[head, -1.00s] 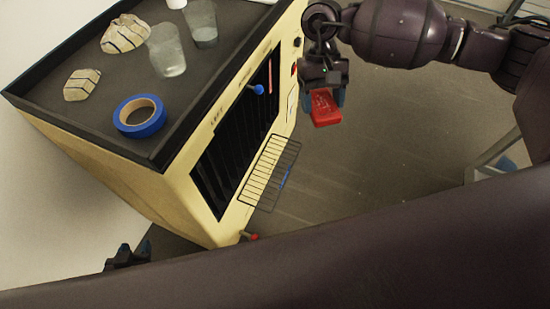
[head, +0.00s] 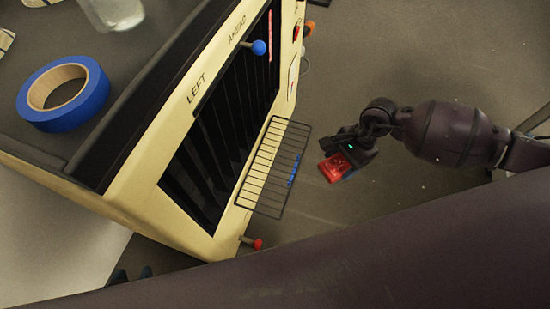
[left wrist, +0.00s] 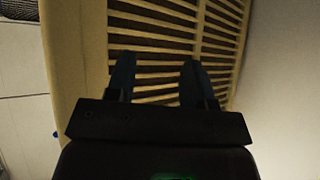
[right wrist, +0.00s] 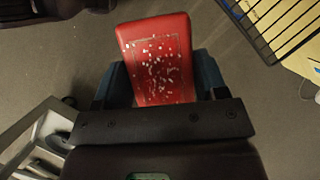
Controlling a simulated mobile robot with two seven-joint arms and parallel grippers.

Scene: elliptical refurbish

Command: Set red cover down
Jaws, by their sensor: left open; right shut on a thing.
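My right gripper (head: 350,158) is shut on the red cover (head: 332,169) and holds it in the air above the floor, to the right of the cabinet's wire rack. In the right wrist view the red cover (right wrist: 158,60) is a flat rounded block with pale specks, held between the two fingers of the gripper (right wrist: 162,80). My left gripper (left wrist: 154,80) is open and empty, facing a slatted cream panel in the left wrist view.
The cream cabinet (head: 140,190) has a wire rack (head: 272,165) sticking out of its front, plus a blue knob (head: 259,47) and a red knob (head: 257,244). Blue tape (head: 62,117) and a glass (head: 113,10) stand on top. Open floor (head: 390,215) lies right of the rack.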

